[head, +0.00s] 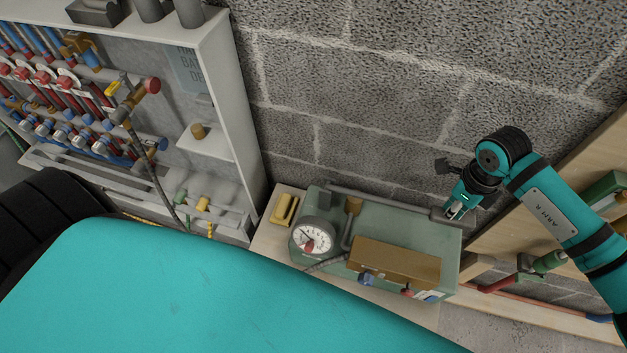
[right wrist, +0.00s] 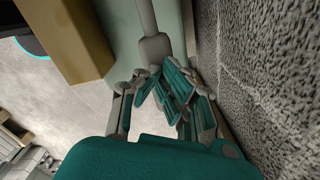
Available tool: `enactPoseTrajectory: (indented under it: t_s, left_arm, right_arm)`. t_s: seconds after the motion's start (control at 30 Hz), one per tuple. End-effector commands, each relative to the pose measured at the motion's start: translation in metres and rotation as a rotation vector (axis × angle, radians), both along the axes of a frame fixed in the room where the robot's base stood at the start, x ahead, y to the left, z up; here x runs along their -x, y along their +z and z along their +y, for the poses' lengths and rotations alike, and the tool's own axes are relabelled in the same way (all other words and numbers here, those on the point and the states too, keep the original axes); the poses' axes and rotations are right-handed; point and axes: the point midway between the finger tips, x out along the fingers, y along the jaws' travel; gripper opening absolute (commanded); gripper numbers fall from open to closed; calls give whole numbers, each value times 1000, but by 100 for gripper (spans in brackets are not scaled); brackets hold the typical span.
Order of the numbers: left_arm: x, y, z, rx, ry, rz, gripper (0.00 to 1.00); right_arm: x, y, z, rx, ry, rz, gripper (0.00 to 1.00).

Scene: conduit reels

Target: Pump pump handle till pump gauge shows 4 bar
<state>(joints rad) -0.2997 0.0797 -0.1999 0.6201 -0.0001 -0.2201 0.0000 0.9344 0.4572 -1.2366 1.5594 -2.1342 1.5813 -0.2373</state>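The pump is a green box (head: 394,223) on a pale wooden bench top. Its round white pump gauge (head: 314,238) has a dark needle and a red patch low on the dial; I cannot read the value. The grey pump handle (head: 385,201) lies low along the back of the box, and its thicker end also shows in the right wrist view (right wrist: 154,48). My right gripper (head: 454,212) is at that end, its fingertips (right wrist: 165,72) close against or beside it. Whether the fingers grip it is unclear. My left gripper is out of view.
A brown block (head: 394,262) sits on the pump's front top, and a yellow item (head: 284,209) lies left of the gauge. A block wall (head: 400,90) stands close behind. A shelf rack (head: 235,110) with pipes and valves is at left. A dark hose runs to the pump.

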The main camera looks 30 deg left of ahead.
Motion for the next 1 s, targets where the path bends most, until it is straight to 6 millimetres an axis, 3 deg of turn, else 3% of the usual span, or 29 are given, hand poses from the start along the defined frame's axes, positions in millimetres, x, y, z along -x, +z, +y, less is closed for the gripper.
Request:
enactPoseTrajectory:
  t_s: [0.13, 0.33, 1.0]
  left_arm:
    - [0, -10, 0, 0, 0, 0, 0]
    - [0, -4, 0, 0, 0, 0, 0]
    - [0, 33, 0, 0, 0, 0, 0]
  right_arm:
    - [2, -12, 1, -2, 2, 5, 0]
    - [2, -5, 1, -3, 3, 4, 0]
    - [1, 55, 0, 1, 0, 3, 0]
